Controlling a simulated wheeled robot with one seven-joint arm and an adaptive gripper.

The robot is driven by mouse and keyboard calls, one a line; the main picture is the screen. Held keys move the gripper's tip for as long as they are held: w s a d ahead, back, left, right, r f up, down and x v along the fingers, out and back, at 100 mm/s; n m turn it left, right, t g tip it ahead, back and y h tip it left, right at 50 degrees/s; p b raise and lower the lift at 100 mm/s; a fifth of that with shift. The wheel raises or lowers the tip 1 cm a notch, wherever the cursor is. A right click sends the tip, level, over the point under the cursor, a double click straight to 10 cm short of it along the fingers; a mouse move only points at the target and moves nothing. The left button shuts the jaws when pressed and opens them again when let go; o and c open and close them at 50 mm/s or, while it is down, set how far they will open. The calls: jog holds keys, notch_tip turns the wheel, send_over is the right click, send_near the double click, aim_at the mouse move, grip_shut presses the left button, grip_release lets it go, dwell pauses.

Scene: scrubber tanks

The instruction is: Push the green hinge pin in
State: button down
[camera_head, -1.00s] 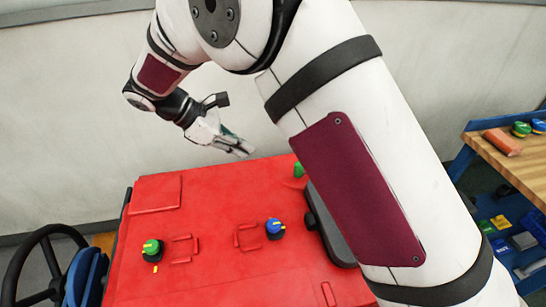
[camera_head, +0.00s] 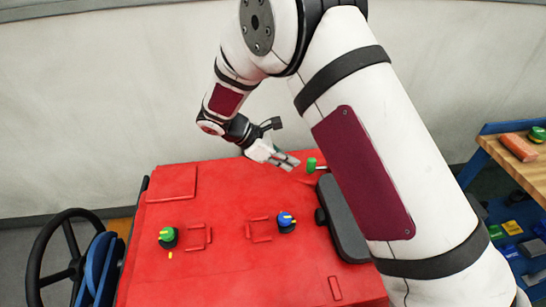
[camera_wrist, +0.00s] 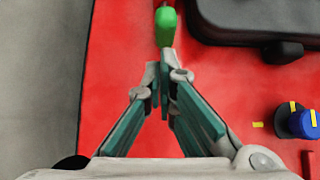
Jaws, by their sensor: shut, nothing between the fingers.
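The green hinge pin (camera_head: 311,165) stands out at the far right edge of the red machine top (camera_head: 215,215), beside the black padded part. In the wrist view the green pin (camera_wrist: 166,25) is just beyond my fingertips, near the middle top. My gripper (camera_head: 292,163) is shut and empty, to the left of the pin in the head view. Its fingertips (camera_wrist: 165,72) meet close to the pin's near end; I cannot tell whether they touch it.
A black padded part (camera_head: 342,225) lies right of the pin. A green knob (camera_head: 167,236) and a blue knob (camera_head: 286,221) stand on the red top. A steering wheel (camera_head: 65,255) is at left and a wooden bench (camera_head: 520,165) at right.

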aim_at(309, 158)
jog(key=shift+w+d, duration=0.15)
jog(key=shift+d, duration=0.55)
jog(key=shift+d, duration=0.1)
jog(key=shift+w+d, duration=0.2)
jog(key=shift+d, duration=0.8)
jog(key=shift+w+d, duration=0.2)
jog(key=shift+d, duration=0.8)
